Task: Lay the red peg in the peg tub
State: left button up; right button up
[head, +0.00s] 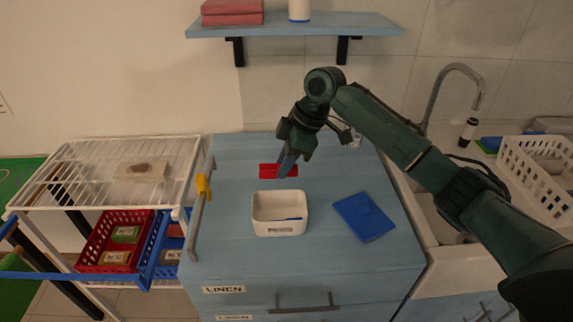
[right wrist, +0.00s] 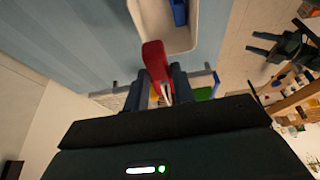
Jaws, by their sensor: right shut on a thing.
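The red peg (head: 269,171) is in my right gripper (head: 287,163), just behind the white peg tub (head: 257,217) in the head view. In the right wrist view the right gripper (right wrist: 162,82) is shut on the red peg (right wrist: 153,54). The peg's far end shows against the rim of the tub (right wrist: 150,38); I cannot tell whether they touch. The tub stands on the blue cabinet top with its label facing front. A blue peg (head: 293,218) lies inside it and also shows in the right wrist view (right wrist: 180,12). My left gripper is out of view.
A flat blue item (head: 365,217) lies right of the tub. A yellow clip (head: 203,187) sits on the rail at the left edge. A wire rack with red (head: 108,240) and blue baskets stands left. A sink is at right, and a shelf (head: 365,24) hangs above.

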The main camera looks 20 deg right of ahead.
jog(key=shift+w, duration=0.15)
jog(key=shift+f, duration=1)
notch_tip(320, 180, down, 4)
jog(key=b, duration=0.4)
jog(key=shift+r+b, duration=0.1)
jog(key=shift+b, duration=0.2)
jog(key=o, duration=0.9)
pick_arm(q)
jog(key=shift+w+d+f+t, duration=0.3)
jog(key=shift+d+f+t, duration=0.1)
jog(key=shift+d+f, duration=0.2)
pick_arm(e)
jog(key=shift+o, duration=0.7)
